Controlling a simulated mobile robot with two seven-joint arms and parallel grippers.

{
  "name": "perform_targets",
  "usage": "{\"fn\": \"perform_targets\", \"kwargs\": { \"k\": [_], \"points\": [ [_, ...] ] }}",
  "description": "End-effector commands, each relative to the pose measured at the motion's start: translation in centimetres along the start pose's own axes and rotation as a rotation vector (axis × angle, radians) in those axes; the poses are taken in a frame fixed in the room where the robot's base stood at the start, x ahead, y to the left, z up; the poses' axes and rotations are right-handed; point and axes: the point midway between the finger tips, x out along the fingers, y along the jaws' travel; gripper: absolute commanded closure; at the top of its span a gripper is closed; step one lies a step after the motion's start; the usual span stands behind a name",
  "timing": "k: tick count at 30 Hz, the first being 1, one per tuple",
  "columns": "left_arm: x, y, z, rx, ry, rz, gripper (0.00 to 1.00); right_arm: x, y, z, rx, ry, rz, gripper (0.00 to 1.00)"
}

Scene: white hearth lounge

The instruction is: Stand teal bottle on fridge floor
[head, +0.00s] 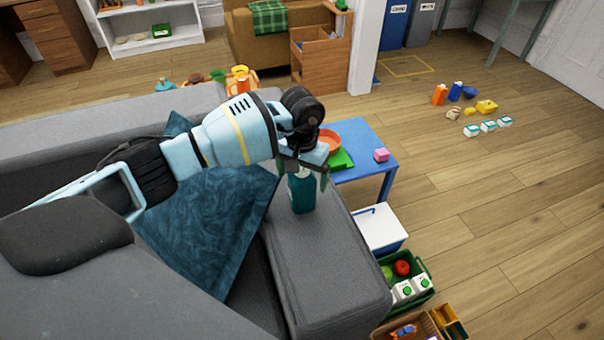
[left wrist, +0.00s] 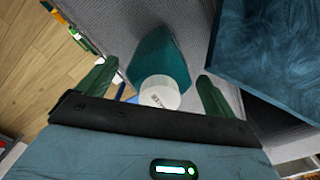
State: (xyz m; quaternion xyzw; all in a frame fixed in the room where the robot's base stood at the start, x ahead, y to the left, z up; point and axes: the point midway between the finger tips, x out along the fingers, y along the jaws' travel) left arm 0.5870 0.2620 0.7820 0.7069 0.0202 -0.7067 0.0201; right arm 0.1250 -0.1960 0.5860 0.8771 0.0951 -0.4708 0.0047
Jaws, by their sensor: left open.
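The teal bottle (head: 302,194) stands upright on the grey sofa's armrest. In the left wrist view the teal bottle (left wrist: 163,55) shows with its white cap towards me. My left gripper (head: 304,177) is above and around the bottle's upper part in the head view. In the left wrist view the left gripper (left wrist: 156,74) is open, with one green finger on each side of the bottle and visible gaps between. Its upper part is partly hidden by the gripper in the head view. I cannot make out a fridge. My right gripper is not in view.
A teal cushion (head: 208,225) lies on the sofa beside the armrest (head: 335,265). Beyond the armrest are a blue table (head: 372,142), a white-lidded blue box (head: 378,228) and a green crate (head: 424,274) of groceries. The wooden floor at right is mostly clear.

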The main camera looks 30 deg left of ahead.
Motion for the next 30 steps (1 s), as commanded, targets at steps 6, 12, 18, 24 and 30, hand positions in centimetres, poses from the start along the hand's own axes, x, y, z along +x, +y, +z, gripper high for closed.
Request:
{"fn": "perform_targets", "kwargs": {
  "k": [6,12,18,24,30],
  "points": [
    [-2.3,-0.1,-0.1,-0.001,0.004,0.000,0.08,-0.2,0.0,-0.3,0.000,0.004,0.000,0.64],
    [-6.4,0.0,-0.1,0.000,0.006,0.000,0.08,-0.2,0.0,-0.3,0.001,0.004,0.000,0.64],
    [-9.9,0.0,-0.1,0.000,0.004,0.000,0.08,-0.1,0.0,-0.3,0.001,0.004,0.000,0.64],
    [-11.9,0.0,-0.1,0.000,0.002,0.000,0.08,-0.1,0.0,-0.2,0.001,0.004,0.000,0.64],
    [-12.3,0.0,0.0,0.000,-0.001,0.000,0.09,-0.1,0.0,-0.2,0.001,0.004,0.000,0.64]
  ]
}}
